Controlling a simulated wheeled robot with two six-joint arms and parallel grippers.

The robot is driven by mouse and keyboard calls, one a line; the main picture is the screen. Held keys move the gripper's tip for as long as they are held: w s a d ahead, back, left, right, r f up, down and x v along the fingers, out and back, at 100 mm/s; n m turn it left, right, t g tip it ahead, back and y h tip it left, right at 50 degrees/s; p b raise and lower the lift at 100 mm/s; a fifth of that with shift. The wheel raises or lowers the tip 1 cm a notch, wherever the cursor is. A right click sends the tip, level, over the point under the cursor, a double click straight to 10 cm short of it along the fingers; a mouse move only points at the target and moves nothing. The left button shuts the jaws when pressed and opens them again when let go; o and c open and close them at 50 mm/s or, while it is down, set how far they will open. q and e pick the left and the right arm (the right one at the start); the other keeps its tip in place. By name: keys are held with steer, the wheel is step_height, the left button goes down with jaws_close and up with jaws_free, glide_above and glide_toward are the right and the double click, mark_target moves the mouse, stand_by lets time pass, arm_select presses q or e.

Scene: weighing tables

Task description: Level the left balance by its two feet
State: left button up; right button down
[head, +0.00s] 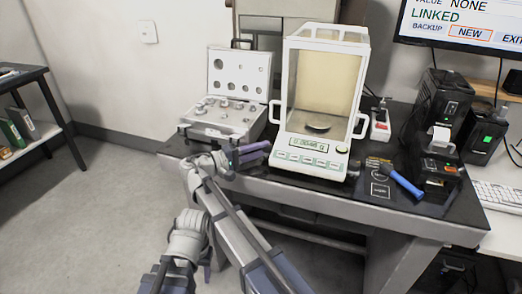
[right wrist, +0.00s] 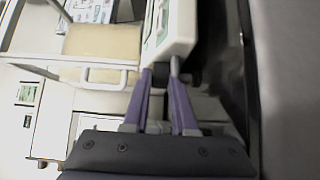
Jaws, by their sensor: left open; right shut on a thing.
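The left balance (head: 312,152) is a white draft-shield balance with a glass chamber and a small round pan. It stands on the dark table, its front display lit but its digits too small to read surely. My right gripper (head: 262,152) reaches in from the left at its front left corner. In the right wrist view, the purple fingers of my right gripper (right wrist: 168,84) are shut on a dark foot (right wrist: 163,74) under the balance's body (right wrist: 172,32). The foot at the front right corner is not clear. Of my left arm only links show low in the head view; its fingers cannot be made out.
An open case of weights (head: 222,126) stands left of the balance. Right of it are a red and white item (head: 380,125), a blue-handled tool (head: 406,184), a dark printer (head: 437,163) and a keyboard (head: 497,194). A monitor (head: 460,24) is above. Floor on the left is clear.

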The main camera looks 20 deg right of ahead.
steer(key=c, duration=0.7)
jaws_free()
